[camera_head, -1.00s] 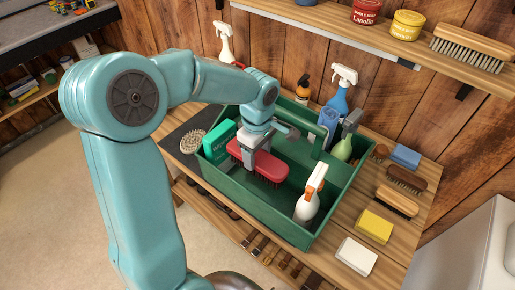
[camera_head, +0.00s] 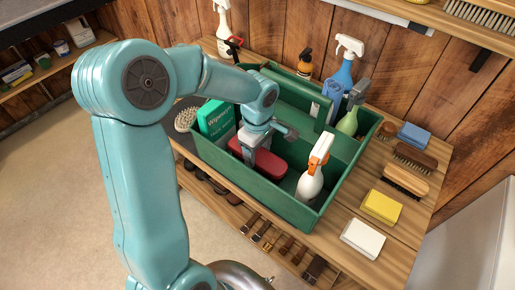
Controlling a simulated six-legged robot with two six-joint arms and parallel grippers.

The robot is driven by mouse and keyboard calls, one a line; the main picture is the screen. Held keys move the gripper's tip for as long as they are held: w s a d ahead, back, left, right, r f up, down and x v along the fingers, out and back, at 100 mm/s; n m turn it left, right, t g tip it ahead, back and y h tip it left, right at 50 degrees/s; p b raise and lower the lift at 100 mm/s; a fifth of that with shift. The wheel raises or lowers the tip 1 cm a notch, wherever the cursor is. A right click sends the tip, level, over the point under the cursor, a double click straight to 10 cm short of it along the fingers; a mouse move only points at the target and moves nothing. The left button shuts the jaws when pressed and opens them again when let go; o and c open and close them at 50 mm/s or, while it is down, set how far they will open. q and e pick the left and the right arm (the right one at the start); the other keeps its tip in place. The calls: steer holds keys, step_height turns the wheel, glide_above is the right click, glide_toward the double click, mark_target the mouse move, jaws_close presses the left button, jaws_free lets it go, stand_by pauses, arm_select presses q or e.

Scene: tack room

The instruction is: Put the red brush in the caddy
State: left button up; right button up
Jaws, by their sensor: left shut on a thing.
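The green caddy (camera_head: 283,207) stands on the wooden bench, with a raised divider and handle along its middle. The red brush (camera_head: 270,171) is inside the caddy's near compartment, below its rim, between a green wipes box and a white spray bottle. My left gripper (camera_head: 255,150) reaches down into the caddy from above and is shut on the red brush's back. The brush's bristles are hidden now by the caddy's near wall. I cannot tell whether the brush touches the caddy floor. My right gripper is not in view.
In the caddy are the green wipes box (camera_head: 216,119), a white spray bottle with orange trigger (camera_head: 312,180) and a green bottle (camera_head: 347,122). Brushes (camera_head: 406,180), a yellow sponge (camera_head: 381,207) and a white block (camera_head: 363,239) lie on the bench (camera_head: 335,223) at right.

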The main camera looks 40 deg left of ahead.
arm_select(q)
steer(key=o, duration=1.4)
step_height(320, 180, up, 16)
steer(key=shift+r, duration=0.2)
